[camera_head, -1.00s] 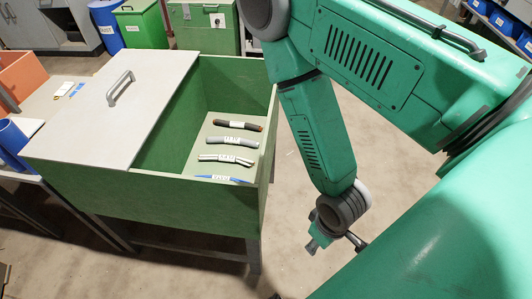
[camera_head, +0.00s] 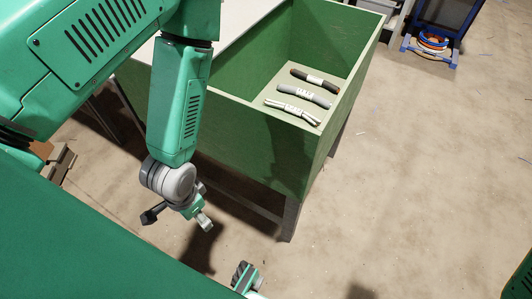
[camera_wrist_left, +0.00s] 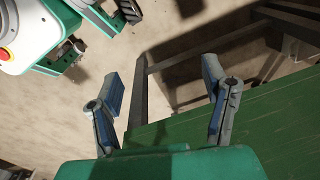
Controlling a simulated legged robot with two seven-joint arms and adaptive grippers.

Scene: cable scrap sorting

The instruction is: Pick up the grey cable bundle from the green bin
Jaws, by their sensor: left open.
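The grey cable bundle (camera_head: 306,95), with a white label, lies on the floor of the green bin (camera_head: 265,150). A black bundle (camera_head: 314,77) lies behind it and a pale bundle (camera_head: 292,111) in front.
A pale lid (camera_head: 225,28) covers the bin's left part; the right part is open. The bin stands on dark legs (camera_head: 290,218). A blue cart (camera_head: 433,40) stands at the back right. The floor right of the bin is mostly clear.

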